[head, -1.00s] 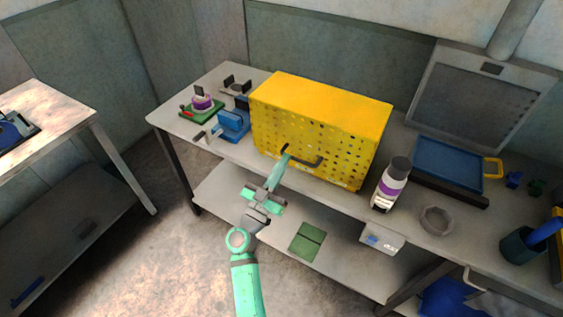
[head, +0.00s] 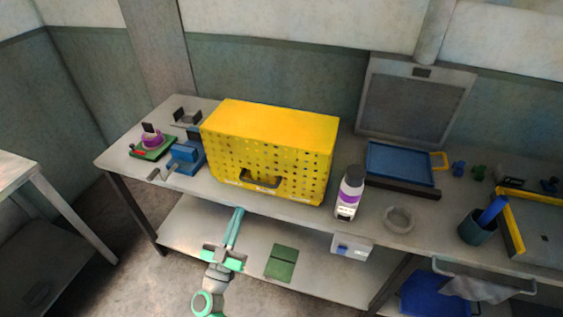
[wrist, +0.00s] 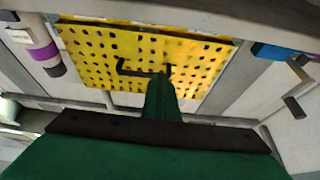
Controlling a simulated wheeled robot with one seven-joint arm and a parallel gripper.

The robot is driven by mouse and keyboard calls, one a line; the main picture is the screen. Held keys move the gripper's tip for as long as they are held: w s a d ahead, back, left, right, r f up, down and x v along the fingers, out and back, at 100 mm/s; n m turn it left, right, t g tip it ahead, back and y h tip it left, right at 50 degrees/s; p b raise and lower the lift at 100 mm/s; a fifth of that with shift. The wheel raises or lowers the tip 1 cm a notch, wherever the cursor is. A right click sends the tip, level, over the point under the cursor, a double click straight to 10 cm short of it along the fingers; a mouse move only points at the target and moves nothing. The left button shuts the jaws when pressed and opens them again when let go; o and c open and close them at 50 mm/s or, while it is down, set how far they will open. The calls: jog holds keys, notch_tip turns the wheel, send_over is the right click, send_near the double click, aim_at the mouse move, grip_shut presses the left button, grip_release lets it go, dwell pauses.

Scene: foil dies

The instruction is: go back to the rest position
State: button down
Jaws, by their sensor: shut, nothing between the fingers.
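My gripper (head: 238,212) is in front of the bench's front edge, below the yellow perforated box, with its green fingers together and nothing between them. It also shows in the wrist view (wrist: 162,82), its fingers pointing toward the box. The yellow box (head: 270,125) stands closed-looking on the bench, with a dark handle (head: 262,180) on its front face. In the head view the fingertips are apart from the handle; in the wrist view they overlap its right end.
The grey bench (head: 300,212) has a lower shelf with a green mat (head: 281,262). A white bottle with a purple band (head: 348,193) and a grey ring-shaped dish (head: 398,219) stand right of the box. A blue clamp-like device (head: 186,157) is left of it. A blue tray (head: 402,165) lies behind.

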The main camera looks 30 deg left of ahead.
jog(key=shift+w, duration=0.1)
jog(key=s+d+f+g+h, duration=0.35)
jog(key=d+f+g, duration=0.25)
jog(key=d+f, duration=1.25)
jog(key=s+d+g, duration=0.2)
jog(key=s+d, duration=0.7)
jog(key=d, duration=0.1)
jog(key=s+d+r+m+h, duration=0.1)
jog(key=s+d+r, duration=0.5)
jog(key=r, duration=0.1)
jog(key=s+d+r+m+t+h, duration=0.1)
jog(key=s+d+r+m, duration=0.1)
jog(key=s+d+r, duration=0.3)
notch_tip(320, 180, up, 4)
jog(key=shift+s+d+f+h, duration=0.25)
jog(key=shift+s+d+h, duration=0.15)
jog(key=shift+d, duration=0.2)
